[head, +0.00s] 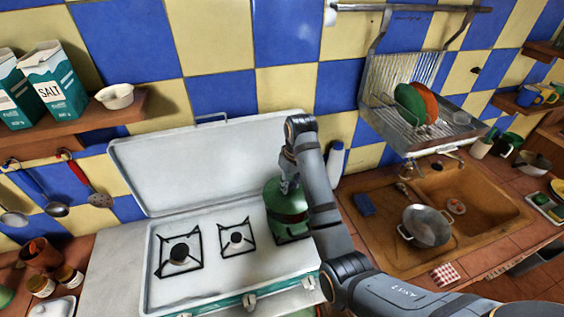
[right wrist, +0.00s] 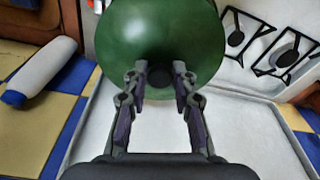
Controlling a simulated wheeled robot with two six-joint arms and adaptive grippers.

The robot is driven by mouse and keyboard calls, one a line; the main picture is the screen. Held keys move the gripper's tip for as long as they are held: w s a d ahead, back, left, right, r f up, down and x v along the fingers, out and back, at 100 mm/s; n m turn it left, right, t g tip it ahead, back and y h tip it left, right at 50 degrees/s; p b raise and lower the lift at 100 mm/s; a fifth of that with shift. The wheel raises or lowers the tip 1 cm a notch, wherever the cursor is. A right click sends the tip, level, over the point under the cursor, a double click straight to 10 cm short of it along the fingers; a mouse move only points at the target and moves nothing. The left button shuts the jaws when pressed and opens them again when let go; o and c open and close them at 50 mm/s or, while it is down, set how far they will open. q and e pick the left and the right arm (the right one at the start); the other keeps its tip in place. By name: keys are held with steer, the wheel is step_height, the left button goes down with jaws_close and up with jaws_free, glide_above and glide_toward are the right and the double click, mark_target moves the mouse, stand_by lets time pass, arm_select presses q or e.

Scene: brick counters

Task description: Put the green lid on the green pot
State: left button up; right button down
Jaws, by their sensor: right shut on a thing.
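My right gripper (head: 289,186) is shut on the dark knob of the green lid (right wrist: 165,25). In the right wrist view its two fingertips (right wrist: 160,80) stand on either side of the knob. In the head view the lid (head: 272,193) is at the top of the green pot (head: 287,228), which stands on the right burner of the stove. My right forearm covers the right side of both. I cannot tell whether the lid rests fully on the rim. In the right wrist view the lid hides the pot. My left gripper is not in view.
The white stove (head: 205,283) has two bare burners left of the pot, and its raised cover (head: 205,160) stands behind. A white bottle (head: 335,163) stands behind my right arm. A sink (head: 470,205) with a metal pan (head: 427,226) is to the right.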

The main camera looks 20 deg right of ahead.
mark_target(292, 195)
steer(key=shift+w, duration=0.3)
steer(key=s, duration=0.1)
steer(key=s+r, duration=0.1)
steer(key=s, duration=0.1)
steer(key=shift+s, duration=0.1)
steer(key=shift+w+f, duration=0.3)
steer(key=shift+f, duration=0.2)
steer(key=shift+w+f, duration=0.25)
steer(key=shift+f, duration=0.2)
steer(key=shift+w+f, duration=0.3)
steer(key=shift+f, duration=0.35)
steer(key=shift+s, duration=0.25)
steer(key=shift+s+r, duration=0.1)
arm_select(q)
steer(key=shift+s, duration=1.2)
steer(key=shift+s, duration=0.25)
arm_select(e)
steer(key=shift+f, duration=0.7)
